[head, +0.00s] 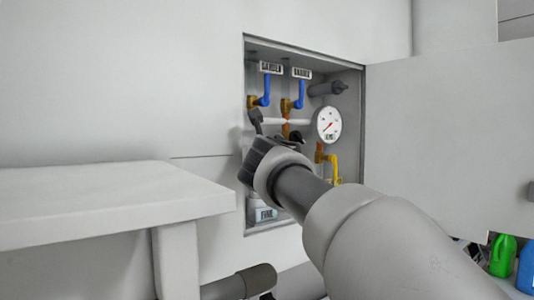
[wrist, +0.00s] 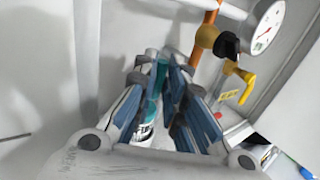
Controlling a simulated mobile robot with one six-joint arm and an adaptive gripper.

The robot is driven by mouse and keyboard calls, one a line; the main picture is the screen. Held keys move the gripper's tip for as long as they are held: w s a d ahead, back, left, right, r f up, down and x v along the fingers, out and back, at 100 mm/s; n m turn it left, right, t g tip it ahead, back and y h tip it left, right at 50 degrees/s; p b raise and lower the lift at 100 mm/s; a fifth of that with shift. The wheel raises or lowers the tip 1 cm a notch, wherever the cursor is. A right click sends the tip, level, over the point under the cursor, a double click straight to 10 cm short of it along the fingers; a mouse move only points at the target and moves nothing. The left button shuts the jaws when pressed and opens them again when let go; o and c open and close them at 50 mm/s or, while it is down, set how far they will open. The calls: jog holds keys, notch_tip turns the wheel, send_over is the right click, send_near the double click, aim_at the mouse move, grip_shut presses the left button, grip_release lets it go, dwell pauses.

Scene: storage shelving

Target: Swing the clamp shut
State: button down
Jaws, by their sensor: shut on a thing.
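My gripper (wrist: 160,62) has its blue-grey fingers closed around a narrow teal part (wrist: 158,84) in the wrist view. A pale piece with dark marks shows below the teal part, between the fingers. Most of the held thing is hidden, and I cannot tell for sure that it is the clamp. In the head view my gripper (head: 256,128) is at the left side of the open wall cabinet (head: 363,140), and my own arm covers the cabinet's lower middle. I cannot make out the clamp's swing position.
The cabinet holds blue-handled valves (head: 264,92), a round gauge (head: 329,124) and a yellow-handled valve (head: 334,165). The gauge (wrist: 265,28) is right of my fingers in the wrist view. The cabinet door (head: 450,140) stands open at right. A white table (head: 100,195) is at left.

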jog(key=shift+a, duration=0.1)
dwell(0.3)
jog(key=c, duration=1.7)
grip_release()
jog(key=shift+o, duration=0.2)
jog(key=s, duration=1.2)
